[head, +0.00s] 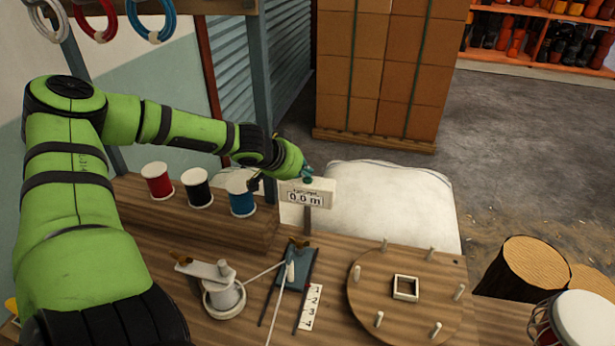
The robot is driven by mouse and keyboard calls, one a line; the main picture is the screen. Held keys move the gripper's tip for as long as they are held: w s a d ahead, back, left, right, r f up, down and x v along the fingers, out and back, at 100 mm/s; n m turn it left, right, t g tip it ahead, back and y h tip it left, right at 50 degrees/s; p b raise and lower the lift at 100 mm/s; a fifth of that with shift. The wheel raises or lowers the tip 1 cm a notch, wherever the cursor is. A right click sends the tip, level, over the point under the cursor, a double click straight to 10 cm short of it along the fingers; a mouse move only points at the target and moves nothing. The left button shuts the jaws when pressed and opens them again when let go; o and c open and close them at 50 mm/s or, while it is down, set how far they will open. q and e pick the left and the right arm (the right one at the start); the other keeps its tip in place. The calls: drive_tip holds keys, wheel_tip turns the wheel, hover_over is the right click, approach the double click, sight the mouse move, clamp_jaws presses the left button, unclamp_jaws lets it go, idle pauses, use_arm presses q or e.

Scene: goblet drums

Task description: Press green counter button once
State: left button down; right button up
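The counter (307,192) is a small white box on a post at the back edge of the wooden bench. Its display reads "0.0 m". A small teal-green button (307,180) shows on its top edge. My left arm reaches across from the left, and my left gripper (282,178) is right at the counter's top left, close beside the button. Whether it touches the button I cannot tell. Its fingers are small and partly hidden, so their opening is unclear. My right gripper is not in view.
Red, black and blue spools (242,204) stand on a wooden step left of the counter. A pegged round board (375,275), a white winder (222,295) and a numbered strip (311,306) are on the bench. A white sack (400,195) lies behind.

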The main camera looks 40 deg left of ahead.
sight(304, 179)
use_arm(q)
drive_tip(key=shift+r+p, duration=0.8)
drive_tip(key=shift+r, duration=0.05)
wheel_tip(304, 179, up, 5)
drive_tip(key=p, duration=0.4)
drive_tip(key=shift+p, duration=0.3)
idle(0.4)
